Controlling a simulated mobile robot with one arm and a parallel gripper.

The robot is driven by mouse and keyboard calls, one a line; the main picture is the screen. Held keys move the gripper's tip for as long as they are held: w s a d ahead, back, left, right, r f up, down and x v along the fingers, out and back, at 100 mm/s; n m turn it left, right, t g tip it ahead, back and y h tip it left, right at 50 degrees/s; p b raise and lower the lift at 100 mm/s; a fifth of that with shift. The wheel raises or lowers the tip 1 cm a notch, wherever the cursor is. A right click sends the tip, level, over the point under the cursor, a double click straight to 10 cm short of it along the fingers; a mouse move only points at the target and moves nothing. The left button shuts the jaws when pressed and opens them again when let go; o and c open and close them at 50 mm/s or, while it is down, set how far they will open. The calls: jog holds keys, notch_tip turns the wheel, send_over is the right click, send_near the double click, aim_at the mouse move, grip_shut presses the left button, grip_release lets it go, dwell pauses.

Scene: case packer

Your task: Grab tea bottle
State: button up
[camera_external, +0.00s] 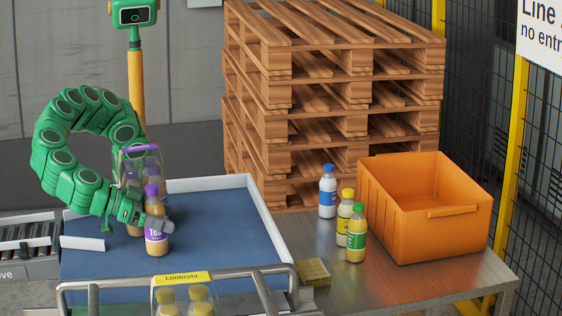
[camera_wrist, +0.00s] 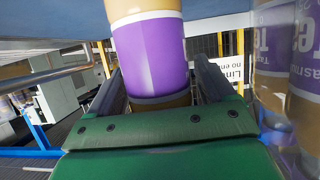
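A tea bottle with a purple cap and purple label (camera_external: 157,236) stands upright on the blue surface of the tray table in the external view. In the wrist view the tea bottle (camera_wrist: 150,55) fills the space between my two fingers (camera_wrist: 158,75). The fingertips are close to its sides, but I cannot tell whether they press on it. More tea bottles in a clear wrapped pack with a purple handle (camera_external: 140,150) stand just behind; similar bottles (camera_wrist: 300,50) show at the right of the wrist view.
A low white rim (camera_external: 205,184) edges the blue surface (camera_external: 222,225). Blue-capped (camera_external: 327,192), yellow-capped (camera_external: 345,218) and green-capped (camera_external: 356,234) bottles stand on the metal table beside an orange crate (camera_external: 425,245). A metal rail (camera_external: 175,281) and another bottle pack (camera_external: 184,300) are in front. Pallets (camera_external: 335,100) rise behind.

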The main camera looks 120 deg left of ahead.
jog(key=c, duration=1.1)
jog(key=shift+r, duration=0.1)
notch_tip(320, 180, up, 18)
jog(key=shift+f, duration=0.1)
dwell(0.4)
